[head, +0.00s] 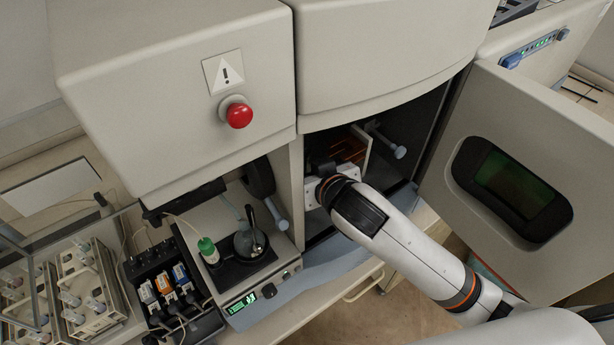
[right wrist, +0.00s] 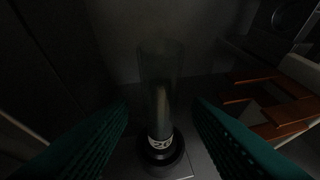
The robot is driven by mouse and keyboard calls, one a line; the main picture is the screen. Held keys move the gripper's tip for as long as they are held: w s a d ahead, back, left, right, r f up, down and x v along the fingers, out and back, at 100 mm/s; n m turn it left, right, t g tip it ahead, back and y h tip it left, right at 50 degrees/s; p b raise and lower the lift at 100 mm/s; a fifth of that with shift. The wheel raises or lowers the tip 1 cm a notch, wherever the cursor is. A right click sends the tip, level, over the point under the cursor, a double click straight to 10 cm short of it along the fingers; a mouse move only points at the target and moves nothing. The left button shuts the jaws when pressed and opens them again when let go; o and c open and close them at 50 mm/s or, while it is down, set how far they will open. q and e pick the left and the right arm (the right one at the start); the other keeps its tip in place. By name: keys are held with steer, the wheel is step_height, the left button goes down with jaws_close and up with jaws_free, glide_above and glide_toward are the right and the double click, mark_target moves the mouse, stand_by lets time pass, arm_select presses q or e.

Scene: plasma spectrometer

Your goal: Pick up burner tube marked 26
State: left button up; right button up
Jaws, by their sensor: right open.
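The burner tube (right wrist: 160,95) stands upright in the right wrist view, a clear glass tube with a dark round base. A pale label on its lower part carries dark digits, the first a 2 and the second hard to read. My right gripper (right wrist: 160,105) is open, with one green ribbed finger on each side of the tube and visible gaps between. In the head view my right arm reaches into the open instrument compartment, and its fingertips and the tube are hidden there. My left gripper is not in view.
The compartment door (head: 510,190) stands open at the right. An orange-brown rack (right wrist: 265,105) is right of the tube; the compartment is dark. A blue-grey knob (head: 398,151) sticks out near my wrist. A balance (head: 245,290) with a flask stands left of the compartment.

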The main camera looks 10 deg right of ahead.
steer(key=p+x, duration=0.1)
steer(key=x, duration=0.3)
steer(key=shift+f, duration=0.1)
jaws_close()
